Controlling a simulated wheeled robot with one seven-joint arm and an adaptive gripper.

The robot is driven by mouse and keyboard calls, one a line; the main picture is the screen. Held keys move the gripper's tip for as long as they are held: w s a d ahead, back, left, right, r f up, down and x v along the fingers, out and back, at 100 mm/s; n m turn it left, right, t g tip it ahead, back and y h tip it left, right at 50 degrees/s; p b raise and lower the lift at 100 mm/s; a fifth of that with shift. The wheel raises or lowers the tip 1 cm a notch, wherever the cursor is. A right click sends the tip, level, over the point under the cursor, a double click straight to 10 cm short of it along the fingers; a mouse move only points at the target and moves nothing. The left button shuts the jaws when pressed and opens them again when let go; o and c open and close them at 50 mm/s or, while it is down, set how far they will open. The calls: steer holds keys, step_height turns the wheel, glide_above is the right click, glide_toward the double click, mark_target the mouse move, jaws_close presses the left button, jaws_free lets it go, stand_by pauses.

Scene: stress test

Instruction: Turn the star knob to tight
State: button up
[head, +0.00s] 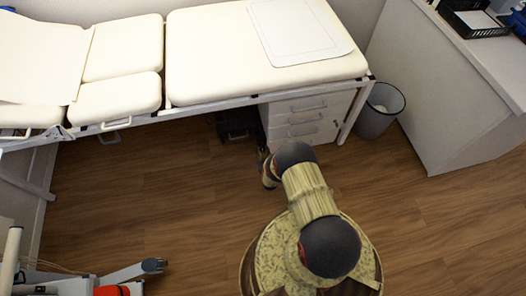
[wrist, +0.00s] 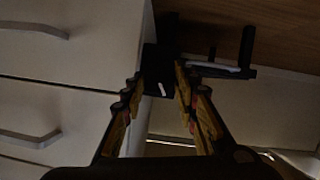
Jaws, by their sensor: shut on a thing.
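A dark knob-like piece (wrist: 156,62) with a short white mark sits in the middle of the wrist view. Its outline is too dark to tell a star shape, and no "tight" label can be read. My gripper (wrist: 160,84) has its two fingers on either side of this piece, shut on it. In the head view, my arm covers most of the spot under the couch, and neither the knob nor the fingertips can be made out there.
A white drawer cabinet (head: 303,118) stands under the padded couch (head: 235,60); its drawers (wrist: 45,105) fill the left of the wrist view. A black crank-like handle (wrist: 247,47) is right of the fingers. A grey bin (head: 380,112) stands right. Wooden floor (head: 150,195) is open.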

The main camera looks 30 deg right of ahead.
steer(key=c, duration=0.4)
steer(key=shift+d+m+y, duration=0.15)
steer(key=shift+m+y, duration=0.55)
steer(key=shift+m, duration=0.4)
steer(key=shift+m+t+y, duration=0.4)
steer(key=shift+m+y, duration=0.1)
steer(key=shift+m, duration=0.3)
steer(key=o, duration=1.1)
steer(key=shift+o, duration=0.3)
